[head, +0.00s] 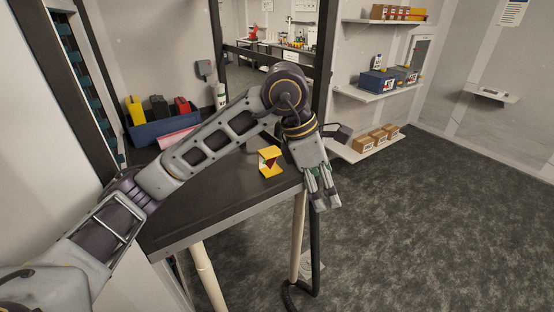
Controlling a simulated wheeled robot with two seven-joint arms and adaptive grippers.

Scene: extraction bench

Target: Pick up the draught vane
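A small yellow frame with a dark red part inside (270,161), which looks like the draught vane, stands on the dark bench top (215,205) near its right end. My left arm reaches in from the left over the bench. My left gripper (328,204) points down just past the bench's right edge, to the right of the yellow frame and apart from it. Its fingers look parted, with nothing seen between them. My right gripper is not in view.
A blue bin (164,130) with yellow, black and red items stands at the back left of the bench. Dark posts rise behind it. Wall shelves (368,92) with boxes are at the right. The floor (440,220) at the right is clear.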

